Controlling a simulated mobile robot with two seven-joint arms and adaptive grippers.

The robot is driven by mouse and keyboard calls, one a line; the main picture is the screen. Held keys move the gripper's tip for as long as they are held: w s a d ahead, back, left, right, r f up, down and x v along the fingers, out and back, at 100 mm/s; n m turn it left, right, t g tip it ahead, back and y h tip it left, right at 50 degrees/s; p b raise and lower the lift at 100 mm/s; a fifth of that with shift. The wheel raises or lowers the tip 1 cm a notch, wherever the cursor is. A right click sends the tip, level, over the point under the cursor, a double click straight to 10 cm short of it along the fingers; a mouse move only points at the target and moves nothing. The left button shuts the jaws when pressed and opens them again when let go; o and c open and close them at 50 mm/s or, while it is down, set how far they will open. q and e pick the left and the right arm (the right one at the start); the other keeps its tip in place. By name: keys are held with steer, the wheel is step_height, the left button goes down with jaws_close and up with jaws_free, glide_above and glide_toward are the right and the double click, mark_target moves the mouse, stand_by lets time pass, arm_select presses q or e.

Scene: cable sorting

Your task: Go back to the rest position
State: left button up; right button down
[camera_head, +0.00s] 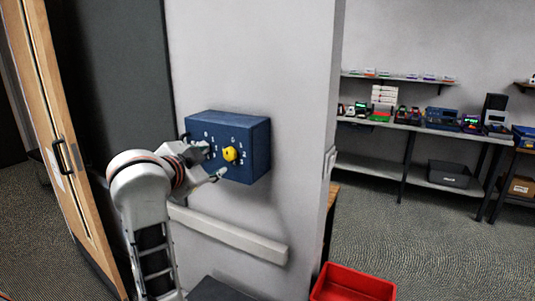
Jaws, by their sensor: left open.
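My left arm comes up from the lower left. My left gripper (215,163) is open, its fingertips close to the front of a blue box (254,160) fixed to the grey wall. The box carries a yellow round knob (230,154) with small white marks around it. The gripper sits just left of the knob and covers the left part of the box's face. I cannot tell if a fingertip touches the box. Nothing shows between the fingers. My right gripper is not in view.
A pale rail (235,238) runs along the wall below the box. A red bin (350,284) stands at the bottom right. A wooden door (48,120) is at the left. Shelves with devices (400,124) line the back right; the carpet before them is clear.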

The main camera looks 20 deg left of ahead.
arm_select(q)
steer(key=d+f+n+g+h, duration=0.1)
steer(key=d+f, duration=0.2)
steer(key=f, duration=0.8)
steer(key=s+d+f+g+h, duration=0.1)
steer(key=d+f, duration=0.2)
steer(key=f, duration=0.8)
steer(key=d+f+n+h, duration=0.1)
steer(key=d+f, duration=0.2)
steer(key=f, duration=0.7)
steer(key=s+d+f+g+h, duration=0.1)
steer(key=s+d+f, duration=0.3)
steer(key=s+f, duration=0.7)
steer(key=s+d+f+g+h, duration=0.1)
steer(key=s+d+f, duration=0.3)
steer(key=s+f, duration=0.7)
steer(key=shift+d+f+n, duration=0.4)
steer(key=shift+f, duration=0.15)
